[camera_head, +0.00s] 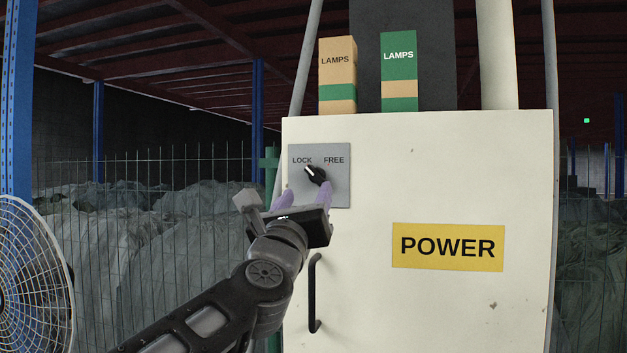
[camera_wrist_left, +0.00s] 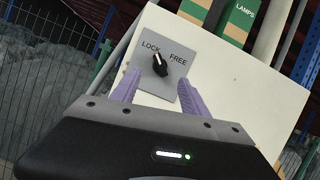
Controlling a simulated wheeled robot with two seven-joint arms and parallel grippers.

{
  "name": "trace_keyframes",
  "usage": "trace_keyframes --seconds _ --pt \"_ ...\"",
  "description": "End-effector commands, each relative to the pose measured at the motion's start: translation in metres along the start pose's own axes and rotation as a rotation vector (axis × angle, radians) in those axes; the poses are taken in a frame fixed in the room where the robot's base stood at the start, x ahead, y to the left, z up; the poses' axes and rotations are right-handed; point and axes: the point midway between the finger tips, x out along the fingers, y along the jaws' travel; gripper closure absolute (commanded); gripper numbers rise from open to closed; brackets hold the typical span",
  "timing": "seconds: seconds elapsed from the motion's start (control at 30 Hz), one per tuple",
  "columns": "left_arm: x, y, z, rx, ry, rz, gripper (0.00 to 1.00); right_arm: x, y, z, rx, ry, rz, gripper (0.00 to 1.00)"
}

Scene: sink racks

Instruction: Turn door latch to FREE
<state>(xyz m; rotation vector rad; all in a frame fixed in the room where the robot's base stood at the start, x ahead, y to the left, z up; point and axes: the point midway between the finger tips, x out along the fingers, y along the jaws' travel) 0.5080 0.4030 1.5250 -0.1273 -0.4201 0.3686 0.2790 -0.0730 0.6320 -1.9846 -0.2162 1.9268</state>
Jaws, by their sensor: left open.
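The door latch is a black knob (camera_head: 315,176) with a white pointer line, on a grey plate (camera_head: 338,192) marked LOCK at left and FREE at right. The pointer line aims up and left, at LOCK. The plate is at the upper left of a cream cabinet door (camera_head: 440,170). In the left wrist view the knob (camera_wrist_left: 160,65) shows beyond my purple fingertips. My left gripper (camera_head: 304,196) is open and empty, its fingers in front of the plate, just below the knob. In the wrist view its fingers (camera_wrist_left: 157,82) are apart, with no contact visible. My right gripper is not in view.
A black bar handle (camera_head: 313,295) stands out from the door below my left gripper. A yellow POWER label (camera_head: 448,247) is on the door. LAMPS boxes (camera_head: 338,75) stand on the cabinet. A wire fence (camera_head: 150,220) and a fan (camera_head: 35,270) are at left.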

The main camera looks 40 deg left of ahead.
Motion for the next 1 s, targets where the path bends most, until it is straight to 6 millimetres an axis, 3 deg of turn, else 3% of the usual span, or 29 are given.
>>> trace_keyframes --seconds 0.43,0.8,1.0 --pt "0.064 0.0 0.002 0.001 0.001 0.001 0.47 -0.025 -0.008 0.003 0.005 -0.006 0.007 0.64" --pt "0.07 0.0 0.0 0.001 0.0 0.0 0.47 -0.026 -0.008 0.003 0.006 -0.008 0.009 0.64" --pt "0.07 0.0 0.0 0.001 0.0 0.0 0.62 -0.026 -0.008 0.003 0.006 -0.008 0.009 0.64"
